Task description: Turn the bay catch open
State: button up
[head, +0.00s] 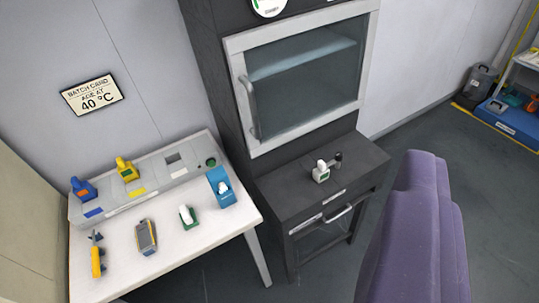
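I cannot pick out the bay catch for certain. On the top of the dark bench (275,190) below the glass-fronted cabinet, a small dark upright knob (338,160) stands beside a white-and-green device (321,171). My gripper's fingers do not show.
A white table (185,260) bears a yellow-handled tool (97,258), a handheld meter (146,237), a white-and-green device (187,216) and a blue holder (221,186). The cabinet's glass door (305,80) looks shut. A purple rounded shape fills the lower right foreground.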

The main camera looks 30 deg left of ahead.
aim_at(338, 157)
jog(key=u, duration=0.3)
jog(key=i+j, duration=0.15)
jog(key=i, duration=0.75)
jog(key=i+j, duration=0.15)
jog(key=i, duration=0.7)
jog(key=j+u, duration=0.05)
